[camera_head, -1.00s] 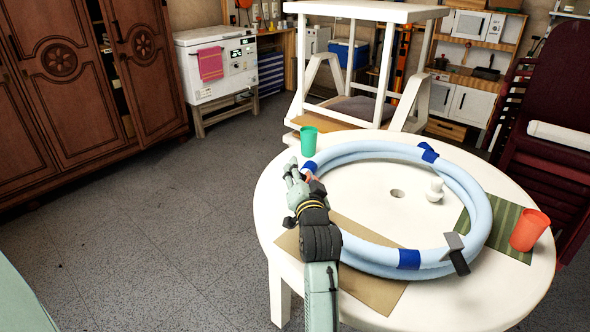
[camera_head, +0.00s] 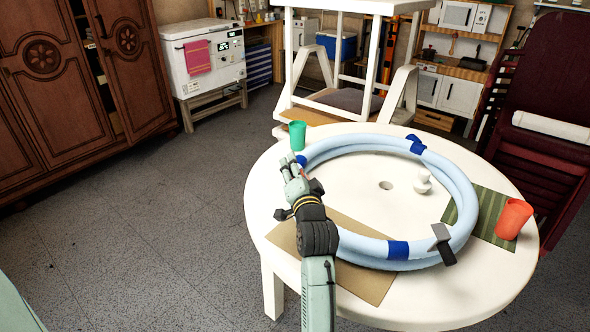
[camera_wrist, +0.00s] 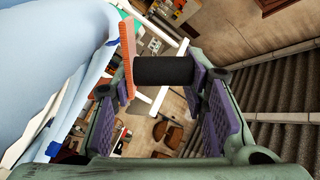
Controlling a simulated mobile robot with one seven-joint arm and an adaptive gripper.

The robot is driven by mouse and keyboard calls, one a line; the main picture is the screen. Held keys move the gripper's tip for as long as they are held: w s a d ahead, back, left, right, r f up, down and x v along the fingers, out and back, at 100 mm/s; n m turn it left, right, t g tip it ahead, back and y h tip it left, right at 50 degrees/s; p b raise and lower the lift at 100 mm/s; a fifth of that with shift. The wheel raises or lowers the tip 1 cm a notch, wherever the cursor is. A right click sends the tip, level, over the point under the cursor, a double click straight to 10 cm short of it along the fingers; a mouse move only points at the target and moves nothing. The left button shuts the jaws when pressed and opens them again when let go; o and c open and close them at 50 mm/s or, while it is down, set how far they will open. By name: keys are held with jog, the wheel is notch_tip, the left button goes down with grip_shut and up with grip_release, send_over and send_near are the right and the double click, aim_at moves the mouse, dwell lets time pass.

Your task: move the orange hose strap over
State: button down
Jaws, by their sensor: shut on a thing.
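The orange hose strap (camera_wrist: 128,52) shows in the wrist view as an orange strip beside the pale blue hose, with a black cylindrical handle between my finger pads. My gripper (camera_wrist: 163,88) is shut on this handle. In the head view, my gripper (camera_head: 290,170) is at the left side of the coiled pale blue hose (camera_head: 468,205), over the table's left part. It hides the strap there. The hose also fills the left of the wrist view (camera_wrist: 45,60). Whether the strap touches the hose is unclear.
The round white table (camera_head: 490,300) carries a green cup (camera_head: 297,135), an orange-red cup (camera_head: 513,219), a small white object (camera_head: 423,183) and a grey-and-black clamp (camera_head: 442,243) on the hose. A white frame (camera_head: 285,75) stands behind. Floor at left is clear.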

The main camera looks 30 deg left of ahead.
jog(key=c, duration=1.2)
grip_release()
jog(key=shift+d+r, duration=0.1)
jog(key=shift+r, duration=0.1)
jog(key=shift+o, duration=1)
jog(key=shift+f, duration=0.1)
jog(key=v, duration=1.2)
